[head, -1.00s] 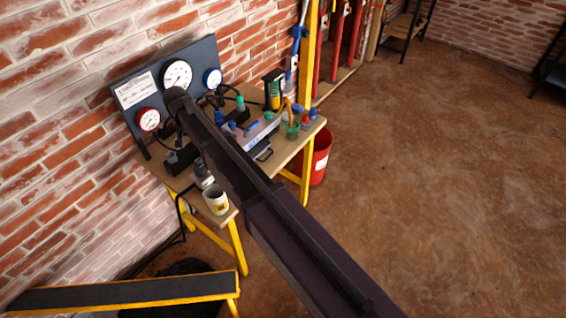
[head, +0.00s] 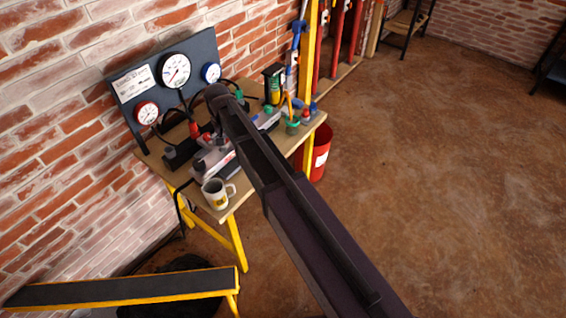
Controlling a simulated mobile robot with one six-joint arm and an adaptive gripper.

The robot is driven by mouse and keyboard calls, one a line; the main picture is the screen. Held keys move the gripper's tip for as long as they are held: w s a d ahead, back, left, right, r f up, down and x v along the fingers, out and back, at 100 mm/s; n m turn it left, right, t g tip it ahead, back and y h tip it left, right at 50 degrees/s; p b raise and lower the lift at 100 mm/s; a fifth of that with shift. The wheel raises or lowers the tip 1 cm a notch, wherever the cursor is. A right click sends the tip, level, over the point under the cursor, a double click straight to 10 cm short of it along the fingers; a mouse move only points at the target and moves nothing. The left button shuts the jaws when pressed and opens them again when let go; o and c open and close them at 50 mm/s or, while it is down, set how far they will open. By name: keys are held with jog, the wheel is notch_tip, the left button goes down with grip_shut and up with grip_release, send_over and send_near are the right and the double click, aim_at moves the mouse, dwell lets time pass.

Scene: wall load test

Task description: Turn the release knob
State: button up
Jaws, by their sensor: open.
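My arm (head: 262,180) reaches from the lower right up over the workbench (head: 240,196), with its far joint (head: 216,93) above the middle of the bench. My gripper cannot be made out; it is hidden behind the arm or out of view. I cannot pick out the release knob for certain. A small red part (head: 194,129) stands by a dark block (head: 180,153) left of the arm. Grey equipment (head: 200,167) lies partly under the arm, and much of the bench middle is covered.
A gauge panel with a large white gauge (head: 174,70) and red gauge (head: 147,112) stands at the back. A mug (head: 216,193) sits near the front corner. A red bin (head: 318,152) is beside the bench. Floor (head: 460,190) right is clear.

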jog(key=s+d+f+b, duration=0.2)
jog(key=s+d, duration=0.1)
jog(key=d, duration=0.6)
jog(key=s+d+f+b, duration=0.2)
jog(key=s+d, duration=0.1)
jog(key=d, duration=0.6)
jog(key=shift+d, duration=0.1)
jog(key=shift+s, duration=0.1)
jog(key=s+d, duration=0.9)
jog(key=d, duration=0.4)
jog(key=shift+s+m, duration=0.3)
jog(key=shift+m, duration=0.1)
dwell(3.4)
